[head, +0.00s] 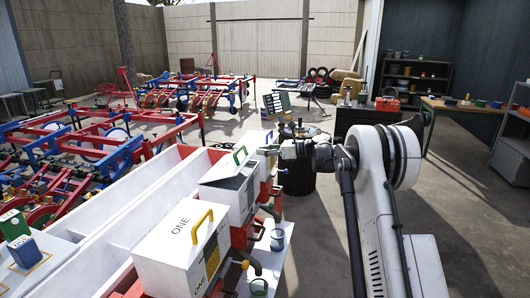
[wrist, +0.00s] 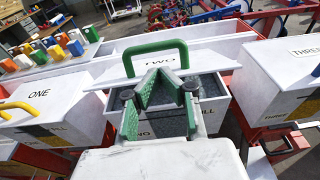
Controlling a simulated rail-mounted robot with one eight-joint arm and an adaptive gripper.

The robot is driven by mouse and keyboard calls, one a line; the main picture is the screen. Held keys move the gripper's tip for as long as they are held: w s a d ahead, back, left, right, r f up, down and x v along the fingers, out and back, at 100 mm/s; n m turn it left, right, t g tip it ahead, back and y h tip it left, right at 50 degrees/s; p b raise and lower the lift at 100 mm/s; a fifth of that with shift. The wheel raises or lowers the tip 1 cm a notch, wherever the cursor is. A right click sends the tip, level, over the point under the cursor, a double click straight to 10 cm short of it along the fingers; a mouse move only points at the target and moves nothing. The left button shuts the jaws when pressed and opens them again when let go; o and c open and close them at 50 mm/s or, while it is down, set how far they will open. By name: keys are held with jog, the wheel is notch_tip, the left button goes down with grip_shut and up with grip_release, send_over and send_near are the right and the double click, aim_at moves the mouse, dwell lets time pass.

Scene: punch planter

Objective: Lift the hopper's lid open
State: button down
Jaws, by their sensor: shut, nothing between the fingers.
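The hopper marked TWO (head: 244,205) is a white box between hoppers ONE and THREE. Its white lid (head: 220,166), with a green handle (wrist: 155,46), appears partly raised at the front edge. Grey speckled contents or interior show below the lid in the wrist view, between the white walls of the hopper (wrist: 222,112). My gripper (wrist: 157,78) has green finger pads and is shut and empty. Its fingertips overlap the lid's front edge below the handle; whether they touch it I cannot tell. In the head view my gripper (head: 268,150) is right of the green handle.
Hopper ONE (head: 165,250), with a yellow handle, is closed on one side. Hopper THREE (wrist: 290,75) is closed on the other. Small coloured containers (wrist: 50,50) stand on a bench. Cups (head: 278,240) sit in front of the hoppers. Open floor (head: 450,215) lies to the right.

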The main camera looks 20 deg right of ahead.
aim_at(247, 158)
jog(key=shift+x, duration=3.15)
jog(key=shift+a+r, duration=0.1)
jog(key=shift+r, duration=0.2)
jog(key=shift+w+a+r+h+p, duration=0.1)
jog(key=shift+a+r+h+p, duration=0.1)
jog(key=shift+h+p, duration=0.15)
